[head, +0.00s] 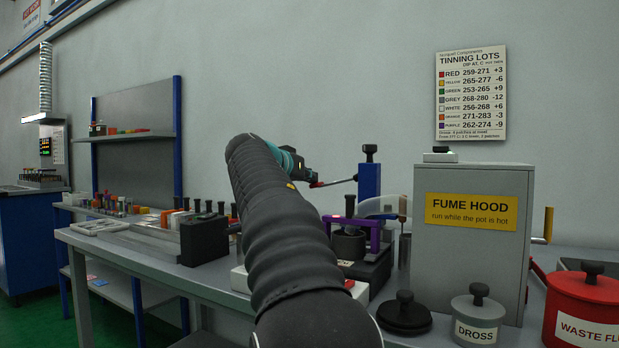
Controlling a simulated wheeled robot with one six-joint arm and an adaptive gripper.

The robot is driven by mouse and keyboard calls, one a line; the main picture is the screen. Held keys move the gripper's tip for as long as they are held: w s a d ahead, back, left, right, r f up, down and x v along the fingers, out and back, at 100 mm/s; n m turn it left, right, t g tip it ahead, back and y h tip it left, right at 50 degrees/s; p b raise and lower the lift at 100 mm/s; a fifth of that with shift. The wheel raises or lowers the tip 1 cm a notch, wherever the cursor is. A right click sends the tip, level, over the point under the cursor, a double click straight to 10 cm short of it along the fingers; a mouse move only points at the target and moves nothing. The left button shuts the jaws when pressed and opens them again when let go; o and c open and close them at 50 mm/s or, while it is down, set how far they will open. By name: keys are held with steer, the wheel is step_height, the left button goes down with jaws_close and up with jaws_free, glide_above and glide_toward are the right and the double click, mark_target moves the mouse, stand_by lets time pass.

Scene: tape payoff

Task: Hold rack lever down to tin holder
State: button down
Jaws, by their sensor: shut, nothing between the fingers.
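My arm hides part of the bench left of the pot and much of the gripper's far side.
The grey fume hood (470,270) stands right of the pot. A black lid (404,312), a dross can (478,312) and a red waste can (585,305) line the front right. A black box (204,240) sits on the bench left of my arm. A tinning chart (470,95) hangs on the wall.

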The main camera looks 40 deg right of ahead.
steer(key=shift+w+f, duration=0.15)
steer(key=shift+f, duration=0.25)
steer(key=s+a+r+p, duration=0.2)
steer(key=a+r, duration=0.5)
steer(key=a, duration=0.2)
steer(key=shift+s+a, duration=0.25)
steer(key=shift+a, duration=0.05)
stand_by(0.5)
